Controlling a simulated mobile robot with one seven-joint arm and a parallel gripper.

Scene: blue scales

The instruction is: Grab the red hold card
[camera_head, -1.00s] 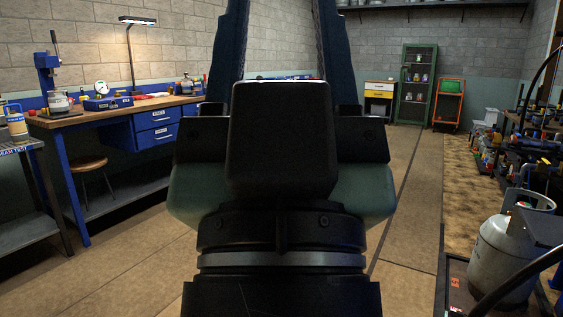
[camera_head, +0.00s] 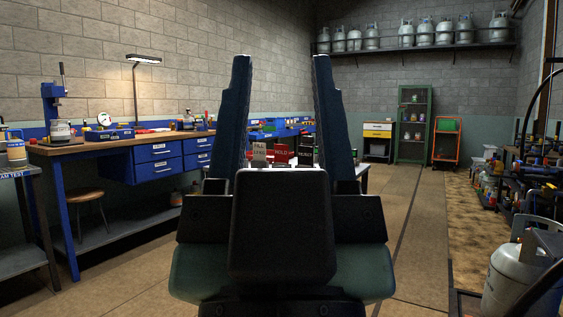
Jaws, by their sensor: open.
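The red hold card (camera_head: 283,154) stands upright in a row of small cards in the middle of the head view, some way beyond my gripper. A whitish card (camera_head: 259,153) is on its left and a dark card (camera_head: 306,154) on its right. My gripper (camera_head: 282,62) is large in the foreground, its two blue fingers pointing up and spread wide apart. Nothing is between the fingers. In the picture the cards show between the fingers' lower parts, and my gripper's body hides what is below them.
A wooden workbench (camera_head: 105,145) with blue drawers runs along the left wall, with a stool (camera_head: 87,193) under it. A gas cylinder (camera_head: 518,275) stands at the lower right. Open floor (camera_head: 400,230) lies right of centre.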

